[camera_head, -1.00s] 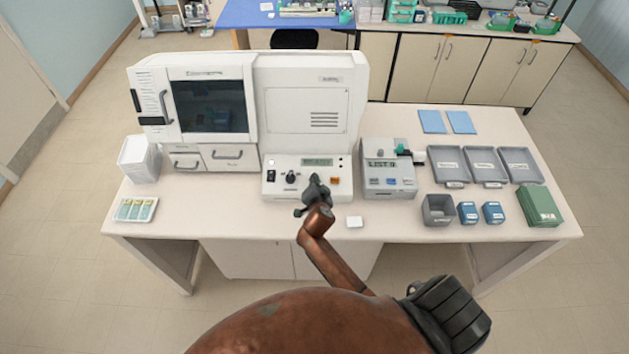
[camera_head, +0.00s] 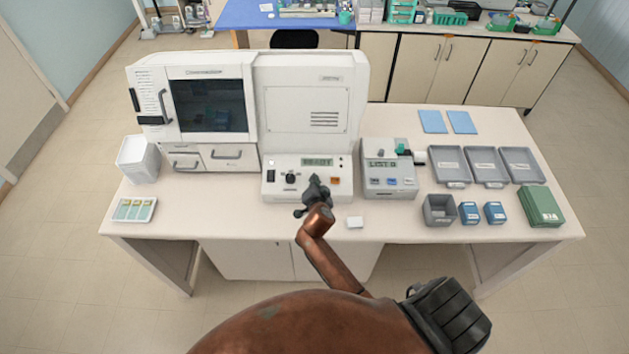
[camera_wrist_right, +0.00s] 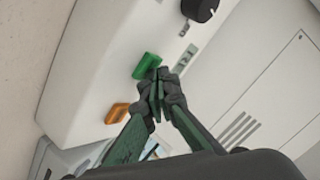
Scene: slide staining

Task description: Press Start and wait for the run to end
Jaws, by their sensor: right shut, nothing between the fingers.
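The white staining machine (camera_head: 308,95) stands on the bench with its control panel (camera_head: 275,187) at the front. Its display (camera_head: 317,162) reads READY. A green button (camera_wrist_right: 147,66) and an orange button (camera_wrist_right: 117,113) sit on the panel; the orange one also shows in the head view (camera_head: 335,181). My right gripper (camera_head: 316,181) is shut and empty at the panel. In the right wrist view its fingertips (camera_wrist_right: 158,76) are right at the green button's edge; I cannot tell whether they touch or press it. The head view hides the green button behind this gripper. My left gripper is not in view.
A black knob (camera_wrist_right: 199,9) is near the green button. A smaller device (camera_head: 388,170) showing LIST 0 stands right of the panel, with grey trays (camera_head: 449,165) beyond. A slide holder (camera_head: 134,209) is at the left.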

